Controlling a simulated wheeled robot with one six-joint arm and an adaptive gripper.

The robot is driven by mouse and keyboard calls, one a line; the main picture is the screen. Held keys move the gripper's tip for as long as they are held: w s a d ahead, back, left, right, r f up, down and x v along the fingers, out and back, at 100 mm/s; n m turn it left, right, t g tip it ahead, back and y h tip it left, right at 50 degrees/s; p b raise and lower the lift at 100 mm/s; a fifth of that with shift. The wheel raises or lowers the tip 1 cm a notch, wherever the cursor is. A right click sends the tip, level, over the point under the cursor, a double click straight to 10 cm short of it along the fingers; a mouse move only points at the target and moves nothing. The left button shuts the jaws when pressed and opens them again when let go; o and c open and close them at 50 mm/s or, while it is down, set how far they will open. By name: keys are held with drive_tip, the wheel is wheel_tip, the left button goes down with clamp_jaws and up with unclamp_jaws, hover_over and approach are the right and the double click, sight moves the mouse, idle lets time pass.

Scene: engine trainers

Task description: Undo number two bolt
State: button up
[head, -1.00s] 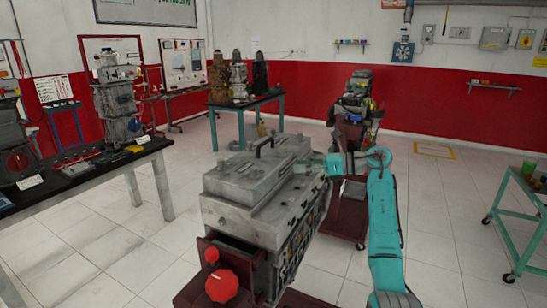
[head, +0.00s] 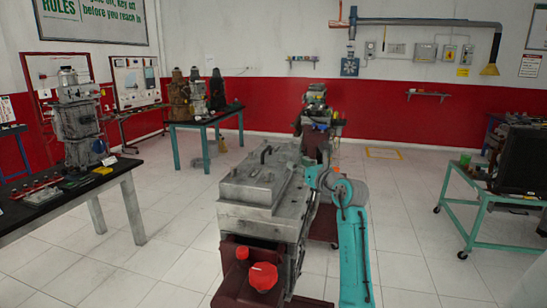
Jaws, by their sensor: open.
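A large grey engine trainer (head: 262,208) stands in the middle of the head view on a dark red stand. Its top carries a raised cover plate with a dark handle. Small fittings on its top and side are too small to tell apart, so I cannot pick out the number two bolt. My teal arm (head: 353,250) rises just right of the trainer and bends toward its right edge. The far end of the arm is beside the trainer's upper right side. My gripper cannot be made out there.
Two red knobs (head: 264,276) stick out at the trainer's near end. A black-topped bench (head: 60,196) with equipment is at left. A teal cart (head: 482,210) stands at right. Another engine on a stand (head: 316,125) is behind. Tiled floor lies open between trainer and cart.

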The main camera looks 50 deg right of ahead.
sight(284, 155)
drive_tip(key=x, duration=1)
drive_tip(key=shift+w+d, duration=0.15)
drive_tip(key=shift+w, duration=0.2)
clamp_jaws()
